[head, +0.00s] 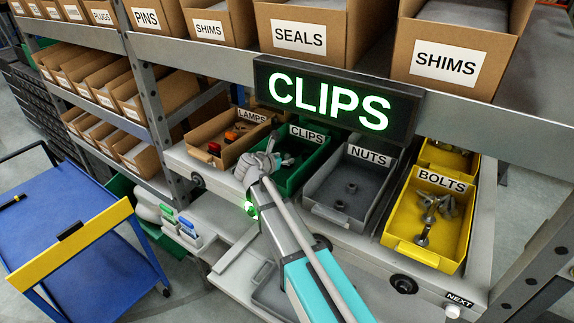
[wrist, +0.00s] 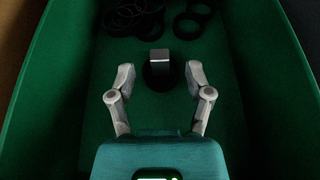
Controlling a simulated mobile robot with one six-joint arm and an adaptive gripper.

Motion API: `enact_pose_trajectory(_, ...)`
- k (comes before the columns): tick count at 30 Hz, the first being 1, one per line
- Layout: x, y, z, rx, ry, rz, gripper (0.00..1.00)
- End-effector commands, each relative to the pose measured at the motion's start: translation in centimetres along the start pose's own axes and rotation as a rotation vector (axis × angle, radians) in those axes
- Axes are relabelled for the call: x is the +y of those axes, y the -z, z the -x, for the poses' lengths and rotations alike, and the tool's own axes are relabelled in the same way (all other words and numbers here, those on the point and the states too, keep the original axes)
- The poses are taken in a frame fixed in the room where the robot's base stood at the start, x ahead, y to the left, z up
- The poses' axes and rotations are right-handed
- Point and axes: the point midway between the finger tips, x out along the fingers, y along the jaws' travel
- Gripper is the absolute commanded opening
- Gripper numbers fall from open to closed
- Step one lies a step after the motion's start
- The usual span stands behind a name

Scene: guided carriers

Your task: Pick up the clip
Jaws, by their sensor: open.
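The green bin labelled CLIPS (head: 318,157) stands on the shelf between the LAMPS and NUTS bins. My gripper (head: 262,160) is at the near left part of this bin in the head view. In the wrist view my gripper (wrist: 160,78) is open and empty inside or just above the green bin (wrist: 255,90). A small clip-like piece (wrist: 159,58), with a grey upright face and a dark rounded base, lies just ahead, centred between the fingertips. It appears untouched. Several black rings (wrist: 131,18) lie farther back. The bin's near end is hidden by my gripper.
A lit CLIPS sign (head: 335,103) hangs above the bins. The LAMPS bin (head: 213,130) is on the left; the grey NUTS bin (head: 340,215) and yellow BOLTS bin (head: 410,248) are on the right. A blue cart (head: 80,245) stands at the left. High bin walls flank my gripper.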

Motion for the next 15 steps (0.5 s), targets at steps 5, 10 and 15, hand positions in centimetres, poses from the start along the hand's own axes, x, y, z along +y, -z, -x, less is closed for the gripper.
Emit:
enact_pose_trajectory(5, 0.1, 0.2, -2.2, 0.000, 0.001, -0.001, 0.66)
enact_pose_trajectory(10, 0.1, 0.1, -2.9, 0.000, 0.000, 0.001, 0.66)
enact_pose_trajectory(15, 0.1, 0.1, -2.8, 0.000, -0.001, 0.001, 0.66)
